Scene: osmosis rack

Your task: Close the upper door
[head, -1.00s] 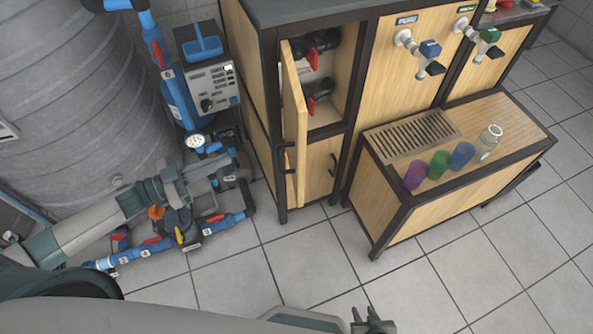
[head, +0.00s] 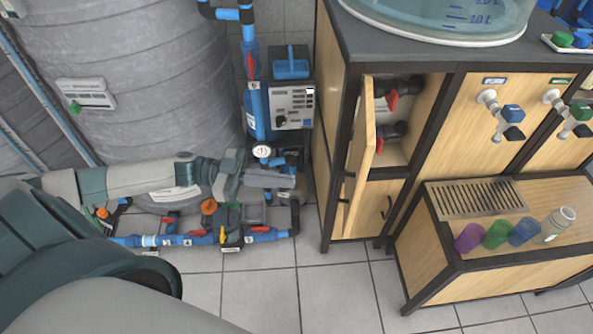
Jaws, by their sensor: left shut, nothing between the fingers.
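The upper door (head: 362,160) of the wooden cabinet stands open. It is seen nearly edge-on, swung out from the left side of its opening, with a dark handle (head: 347,189) on it. The opening (head: 401,150) behind it shows black valves with red levers. My left gripper (head: 288,181) is shut and empty, left of the door and apart from it, in front of the blue pipework. My right gripper is not in view.
The lower door (head: 380,208) below is shut. A low wooden stand (head: 430,262) with a drain grate and several cups juts out at right. Blue pipes with red valves (head: 205,239) lie at left. Tiled floor (head: 335,285) is clear in front.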

